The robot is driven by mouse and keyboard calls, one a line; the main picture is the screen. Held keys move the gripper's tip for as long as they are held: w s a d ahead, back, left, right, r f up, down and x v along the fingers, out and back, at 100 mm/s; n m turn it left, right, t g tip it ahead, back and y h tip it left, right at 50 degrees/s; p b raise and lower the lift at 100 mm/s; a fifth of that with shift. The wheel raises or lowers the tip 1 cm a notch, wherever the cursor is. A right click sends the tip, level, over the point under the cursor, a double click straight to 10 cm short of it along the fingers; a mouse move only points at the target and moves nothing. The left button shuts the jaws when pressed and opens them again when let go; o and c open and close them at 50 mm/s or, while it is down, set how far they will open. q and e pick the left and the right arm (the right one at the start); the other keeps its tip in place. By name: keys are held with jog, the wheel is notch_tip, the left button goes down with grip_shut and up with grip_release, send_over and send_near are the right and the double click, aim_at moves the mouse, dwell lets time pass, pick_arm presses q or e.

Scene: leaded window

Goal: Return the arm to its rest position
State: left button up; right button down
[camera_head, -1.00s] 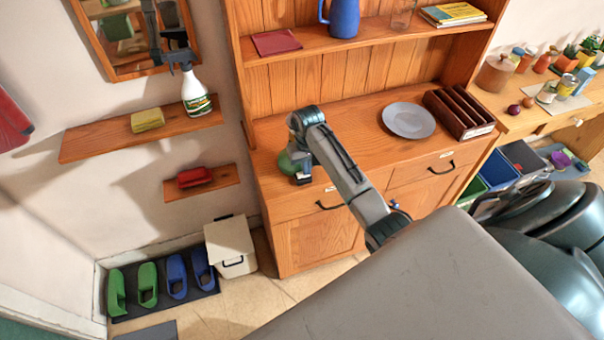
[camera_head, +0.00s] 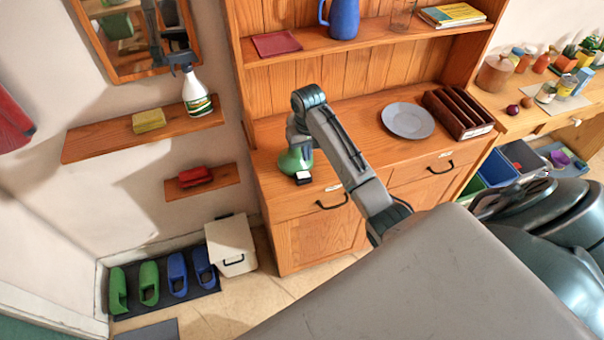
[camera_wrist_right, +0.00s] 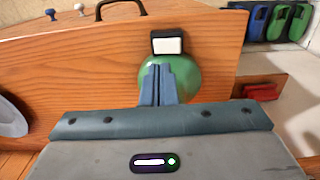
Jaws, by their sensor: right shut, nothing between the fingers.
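My right arm reaches over the wooden dresser in the head view. In the right wrist view the two blue fingers (camera_wrist_right: 157,82) are closed together and empty. They overlap the green object (camera_wrist_right: 183,76) in that picture, and I cannot see contact. A small black piece with a white face (camera_head: 303,178) is at the green object's front side. My left gripper is not in view.
A grey plate (camera_head: 408,120) and a dark red rack (camera_head: 459,112) stand on the dresser top (camera_head: 350,115) to the right. The upper shelf (camera_head: 380,32) holds a blue jug (camera_head: 343,18). A spray bottle (camera_head: 195,92) is on the left wall shelf (camera_head: 95,143).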

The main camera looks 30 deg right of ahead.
dwell(0.4)
jog(key=s+a+f+n+t, duration=0.1)
jog(key=s+a+f, duration=0.15)
jog(key=s, duration=0.55)
jog(key=s+a+f+n+t, duration=0.1)
jog(key=s+a+f, duration=0.15)
jog(key=s, duration=0.65)
jog(key=s+a+r+n+t, duration=0.1)
jog(key=s+a+r, duration=0.15)
jog(key=s, duration=0.55)
jog(key=s+a+r+n+t, duration=0.1)
jog(key=s+a+r, duration=0.1)
jog(key=s+r, duration=0.35)
jog(key=s+d+f+g+h+b, duration=0.2)
jog(key=f+b, duration=0.6)
jog(key=f, duration=3)
jog(key=s+f+b, duration=0.2)
jog(key=s+f, duration=0.4)
jog(key=f, duration=0.3)
jog(key=s+d+f+b, duration=0.1)
jog(key=s+f+b, duration=0.1)
jog(key=s+f, duration=0.4)
jog(key=s+d+f+m+y+b, duration=0.1)
jog(key=s+f, duration=0.5)
jog(key=f, duration=0.6)
jog(key=shift+s+d+f+g+b, duration=0.25)
jog(key=shift+g+b, duration=0.15)
jog(key=shift+b, duration=0.35)
